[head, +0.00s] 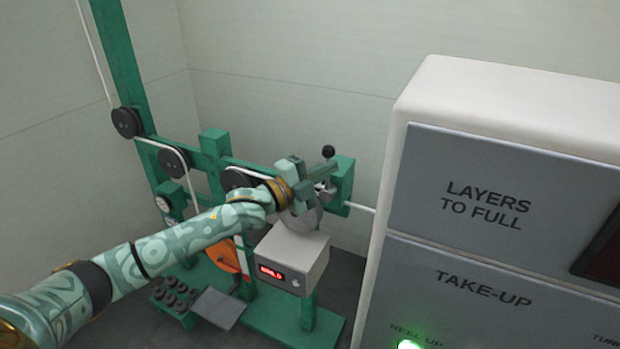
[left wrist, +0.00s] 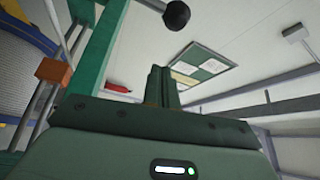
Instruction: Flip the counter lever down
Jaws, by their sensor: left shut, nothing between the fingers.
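A lever with a black ball knob (head: 328,151) stands up beside a green bracket (head: 344,182) on the machine. The knob also shows at the top of the left wrist view (left wrist: 176,14), on a pale rod. A grey counter box (head: 292,258) with a lit red display sits below it. My left gripper (head: 326,170) is shut and empty, just below the knob in the head view; its closed fingers (left wrist: 161,86) point up in the left wrist view. Whether they touch the lever cannot be told. The gripper hides the lever's lower part. My right gripper is not in view.
A large grey-white cabinet (head: 480,200) marked "LAYERS TO FULL" and "TAKE-UP" stands close at the right. Green frame posts with black pulleys (head: 126,122) and a white strand lie at the left. An orange part (head: 230,256) and a dark tray (head: 175,296) are low down.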

